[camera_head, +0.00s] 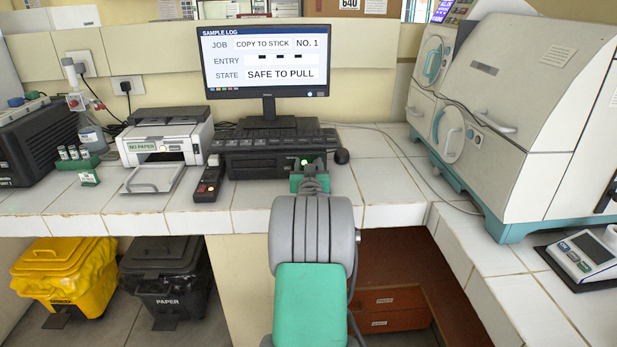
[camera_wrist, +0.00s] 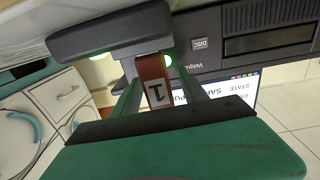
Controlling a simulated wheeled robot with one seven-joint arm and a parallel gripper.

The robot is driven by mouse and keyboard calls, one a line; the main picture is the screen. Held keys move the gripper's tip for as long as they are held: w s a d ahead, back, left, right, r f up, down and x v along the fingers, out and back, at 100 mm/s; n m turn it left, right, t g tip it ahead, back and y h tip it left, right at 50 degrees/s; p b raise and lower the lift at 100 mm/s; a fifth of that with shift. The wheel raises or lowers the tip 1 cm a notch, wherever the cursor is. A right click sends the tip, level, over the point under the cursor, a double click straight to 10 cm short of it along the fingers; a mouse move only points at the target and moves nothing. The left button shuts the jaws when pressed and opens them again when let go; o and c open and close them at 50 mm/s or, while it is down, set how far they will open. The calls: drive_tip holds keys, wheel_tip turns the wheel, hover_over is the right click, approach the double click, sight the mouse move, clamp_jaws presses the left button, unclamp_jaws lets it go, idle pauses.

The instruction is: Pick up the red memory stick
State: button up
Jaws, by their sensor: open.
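The red memory stick (camera_wrist: 153,70) carries a white label marked 1 and shows in the wrist view between my fingers. Its far end meets a dark block (camera_wrist: 110,32) with green glows near it. My gripper (camera_wrist: 152,62) is open, with one finger on each side of the stick; I cannot tell whether either touches it. In the head view my gripper (camera_head: 310,180) is in front of the black computer (camera_head: 255,158), beside a small green light. The stick is hidden there by my arm. The monitor (camera_head: 265,60) reads SAFE TO PULL.
A keyboard (camera_head: 270,134) lies on the computer, with a mouse (camera_head: 342,156) to its right. A printer (camera_head: 165,145) and a dark handheld device (camera_head: 208,183) are at left. A large incubator (camera_head: 525,110) and a scale (camera_head: 583,256) are at right. Bare white tiles (camera_head: 385,180) lie between.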

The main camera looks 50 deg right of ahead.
drive_tip(key=shift+c, duration=0.3)
clamp_jaws()
idle(0.4)
